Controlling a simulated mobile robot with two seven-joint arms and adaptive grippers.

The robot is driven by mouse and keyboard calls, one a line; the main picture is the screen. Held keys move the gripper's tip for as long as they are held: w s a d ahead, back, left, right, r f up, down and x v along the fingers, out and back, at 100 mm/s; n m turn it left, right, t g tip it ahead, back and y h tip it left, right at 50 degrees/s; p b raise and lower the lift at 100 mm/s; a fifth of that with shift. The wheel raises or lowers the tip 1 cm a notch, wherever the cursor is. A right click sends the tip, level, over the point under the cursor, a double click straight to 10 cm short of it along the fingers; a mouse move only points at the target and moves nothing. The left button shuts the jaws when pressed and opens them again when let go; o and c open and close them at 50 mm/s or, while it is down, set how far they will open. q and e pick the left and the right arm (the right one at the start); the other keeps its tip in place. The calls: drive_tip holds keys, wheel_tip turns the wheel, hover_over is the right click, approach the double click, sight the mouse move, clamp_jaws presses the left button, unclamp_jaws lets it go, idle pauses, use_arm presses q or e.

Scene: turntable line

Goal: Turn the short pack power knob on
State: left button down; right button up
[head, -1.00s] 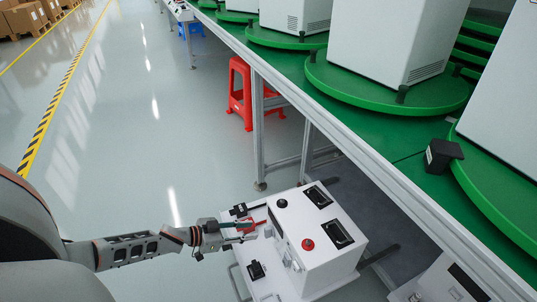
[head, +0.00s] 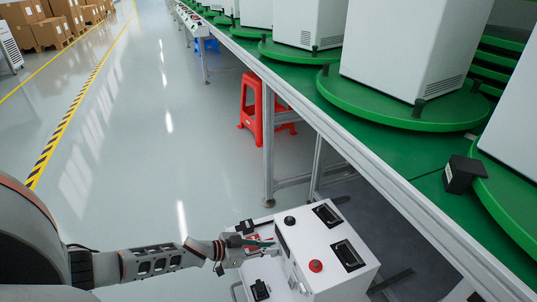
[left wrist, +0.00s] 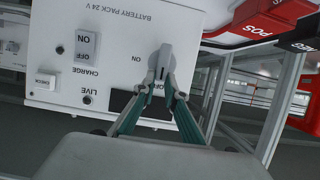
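The white power pack box (head: 345,280) stands low beside the line; its front panel (left wrist: 110,25) reads BATTERY PACK 24 V, upside down in the left wrist view. The grey power knob (left wrist: 166,58) is on that panel with ON printed to its left; the OFF label is partly hidden by a finger. My left gripper (head: 273,244) is at the panel. In the left wrist view its fingertips (left wrist: 159,88) close in on both sides of the knob's near end and seem to touch it. The knob is hidden in the head view. My right gripper is not in view.
A charge switch (left wrist: 87,46) is on the same panel. A red POS clamp (left wrist: 262,25) and a black NEG clamp (left wrist: 302,36) lie close by. A red emergency button (head: 315,266) tops the box. The green line's frame (head: 400,190) runs alongside; the floor to the left is clear.

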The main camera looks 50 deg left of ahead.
sight(279, 254)
use_arm(q)
drive_tip(key=shift+d, duration=0.15)
drive_tip(key=m+y, duration=0.1)
drive_tip(key=m, duration=0.1)
drive_tip(key=d+f+m+t+y, duration=0.1)
drive_tip(key=m, duration=0.1)
drive_tip(key=s+d+m+t+y, duration=0.1)
drive_tip(key=shift+f+m, duration=0.15)
drive_tip(key=shift+m, duration=0.25)
drive_tip(key=m, duration=0.1)
drive_tip(key=m+t+y, duration=0.1)
drive_tip(key=f+m, duration=0.1)
drive_tip(key=shift+s+d+m+t+y, duration=0.15)
drive_tip(key=shift+d+m+t+y, duration=0.15)
drive_tip(key=shift+y, duration=0.1)
drive_tip(key=shift+f+m+t, duration=0.3)
drive_tip(key=shift+m+t, duration=0.1)
drive_tip(key=shift+m, duration=0.55)
drive_tip(key=shift+f+m+t, duration=0.3)
drive_tip(key=shift+m+t, duration=0.1)
drive_tip(key=shift+m, duration=0.55)
drive_tip(key=c, duration=2.1)
unclamp_jaws()
